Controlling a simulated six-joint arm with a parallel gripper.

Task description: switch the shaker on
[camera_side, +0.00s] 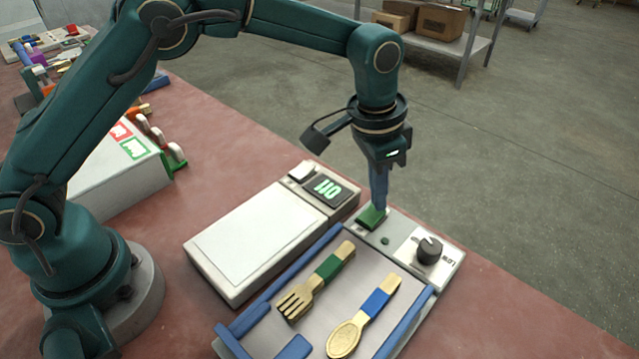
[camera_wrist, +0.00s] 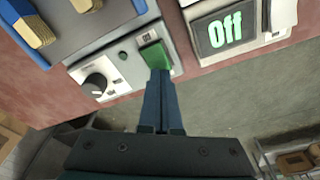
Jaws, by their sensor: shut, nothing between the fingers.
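The shaker (camera_side: 448,272) is a grey box with a blue-railed tray on top. A wooden fork (camera_side: 317,283) with a green band and a wooden spoon (camera_side: 362,318) with a blue band lie on the tray. Its green switch (camera_side: 372,218) shows in the wrist view too (camera_wrist: 154,54). A small dark green lamp (camera_side: 385,240) beside it looks unlit. A black knob (camera_side: 429,250) stands by the label "Low". My gripper (camera_side: 377,206) is shut and empty, pointing down with its tips at the switch, apparently touching it. The tips hide part of the switch; which way it is pressed is unclear.
A scale (camera_side: 255,240) with a white plate stands left of the shaker; its display (camera_wrist: 225,33) reads "Off" in green. A white box (camera_side: 115,170) with coloured parts stands farther left. The red tabletop (camera_side: 520,315) is clear to the right.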

